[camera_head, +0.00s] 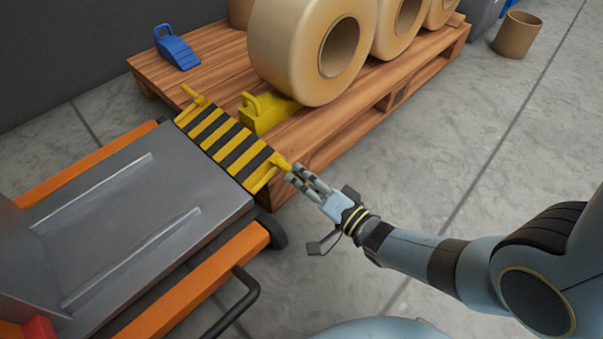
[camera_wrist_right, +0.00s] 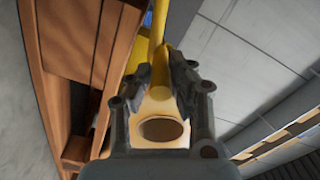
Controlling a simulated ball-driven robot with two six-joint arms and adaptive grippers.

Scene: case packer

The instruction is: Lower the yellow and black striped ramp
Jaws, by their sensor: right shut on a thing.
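The yellow and black striped ramp (camera_head: 225,147) spans from the grey cart bed to the edge of the wooden pallet in the head view. It has a yellow handle at each end of its pallet-side edge. My right gripper (camera_head: 293,176) is at the near handle (camera_head: 280,163), with its fingers shut on it. In the right wrist view, the yellow handle (camera_wrist_right: 160,65) runs between the fingers of my right gripper (camera_wrist_right: 162,85). My left gripper is not in view.
The wooden pallet (camera_head: 345,128) carries large tan rolls (camera_head: 283,55), a yellow wedge (camera_head: 262,113) and a blue wedge (camera_head: 177,49). The cart (camera_head: 130,200) has orange side rails and a black handle. A brown bin (camera_head: 516,35) stands far right.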

